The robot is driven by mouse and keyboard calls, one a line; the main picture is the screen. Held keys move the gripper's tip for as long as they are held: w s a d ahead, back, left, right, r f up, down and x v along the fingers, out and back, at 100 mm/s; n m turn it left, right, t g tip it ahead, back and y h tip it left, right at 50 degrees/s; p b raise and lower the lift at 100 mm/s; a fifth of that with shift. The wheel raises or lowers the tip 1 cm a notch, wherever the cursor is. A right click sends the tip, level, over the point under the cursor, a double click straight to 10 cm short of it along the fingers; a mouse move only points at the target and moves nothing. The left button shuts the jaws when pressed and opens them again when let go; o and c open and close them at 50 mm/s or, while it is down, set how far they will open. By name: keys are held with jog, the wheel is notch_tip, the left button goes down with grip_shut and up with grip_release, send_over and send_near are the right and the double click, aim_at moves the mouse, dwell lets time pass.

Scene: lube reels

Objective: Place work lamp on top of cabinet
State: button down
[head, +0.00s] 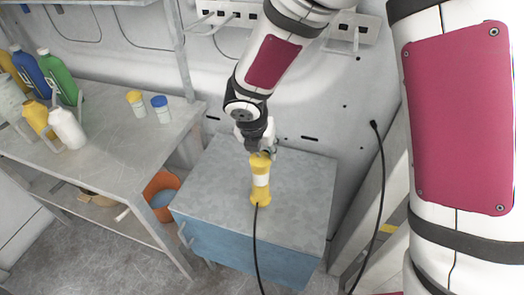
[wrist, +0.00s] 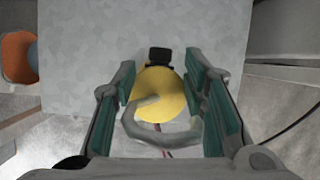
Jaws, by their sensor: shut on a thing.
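The work lamp (head: 261,183) is yellow with a pale middle band and a black cable at its lower end. It is upright over the grey top of the blue cabinet (head: 303,178). Its base appears to be at the cabinet top; I cannot tell whether it touches. My gripper (head: 257,150) is at the lamp's upper end. In the wrist view the yellow lamp end (wrist: 161,98), with a grey hook, lies between the green pads of my gripper (wrist: 165,105), which is shut on it. The cabinet top (wrist: 105,40) shows beneath.
A workbench (head: 110,130) on the left bears several bottles and two small jars (head: 161,108). An orange bucket (head: 162,192) stands between bench and cabinet. A black cable (head: 380,185) hangs from the wall at right. The cabinet top around the lamp is clear.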

jog(key=shift+f, duration=0.8)
jog(key=c, duration=1)
grip_release()
jog(key=shift+o, duration=0.2)
jog(key=p+v, duration=0.1)
jog(key=v, duration=1.1)
